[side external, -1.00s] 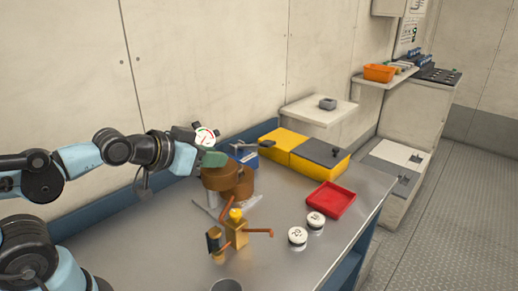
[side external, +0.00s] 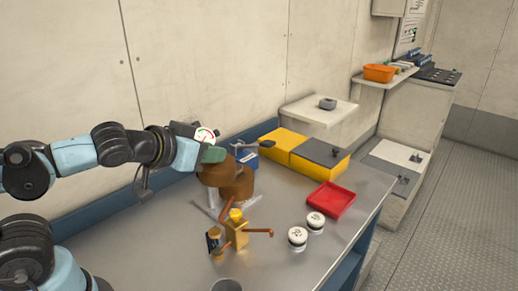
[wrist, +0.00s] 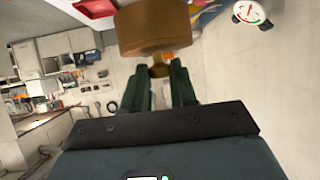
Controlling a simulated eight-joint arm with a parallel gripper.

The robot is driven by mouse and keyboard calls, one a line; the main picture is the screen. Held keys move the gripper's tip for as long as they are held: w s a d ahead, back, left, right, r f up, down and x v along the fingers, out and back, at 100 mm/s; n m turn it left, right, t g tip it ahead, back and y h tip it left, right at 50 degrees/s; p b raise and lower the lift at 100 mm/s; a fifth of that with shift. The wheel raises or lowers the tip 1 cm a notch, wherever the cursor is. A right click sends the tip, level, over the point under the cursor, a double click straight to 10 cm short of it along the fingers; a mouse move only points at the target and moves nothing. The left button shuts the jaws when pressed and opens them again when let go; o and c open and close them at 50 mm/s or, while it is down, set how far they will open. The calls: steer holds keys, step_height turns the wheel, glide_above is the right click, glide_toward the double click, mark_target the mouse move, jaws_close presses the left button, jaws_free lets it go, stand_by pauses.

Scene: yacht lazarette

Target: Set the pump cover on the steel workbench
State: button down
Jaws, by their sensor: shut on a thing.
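The pump cover, a brown copper-coloured round piece (side external: 215,173), tilts above the left part of the steel workbench (side external: 160,236). In the wrist view the cover (wrist: 154,27) stands beyond my fingers, with its small knob between the fingertips. My gripper (side external: 211,155) is shut on that knob; the green fingers show in the wrist view (wrist: 160,74). A brown rounded body (side external: 240,188) stands just below and right of the cover. Whether the two touch is unclear.
A brass valve with copper pipes (side external: 237,235) stands in front. Two white-topped jars (side external: 297,237) and a red tray (side external: 332,200) are to the right. Yellow boxes (side external: 289,142) and a blue box (side external: 247,157) are behind. The front left bench surface is clear.

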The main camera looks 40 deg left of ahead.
steer(key=n+y, duration=0.1)
steer(key=s+f+n+y, duration=0.1)
steer(key=shift+a+f+g+y, duration=0.15)
steer(key=shift+f+g+y, duration=0.15)
steer(key=shift+s+a+f+n+g+y, duration=0.15)
steer(key=shift+a+n+g+y, duration=0.1)
steer(key=shift+n+y, duration=0.35)
steer(key=shift+s+a+n+g+y, duration=0.1)
steer(key=shift+a+n+g+y, duration=0.1)
steer(key=shift+n+y, duration=0.35)
steer(key=s+a+r+n+g+y, duration=0.1)
steer(key=s+r+n+g+y, duration=0.2)
steer(key=r+n+g+y, duration=0.5)
steer(key=shift+s+a+f+n+g+h, duration=0.1)
steer(key=shift+f+n+h, duration=0.3)
steer(key=shift+f, duration=3.1)
steer(key=shift+w+a+f+n+g+h, duration=0.15)
steer(key=shift+f+n+h, duration=0.25)
steer(key=shift+f, duration=3.05)
steer(key=shift+s+d+f+n+g+h, duration=0.15)
steer(key=shift+f+n+h, duration=0.25)
steer(key=shift+f, duration=3.1)
steer(key=shift+a, duration=0.1)
steer(key=c, duration=0.8)
jaws_free()
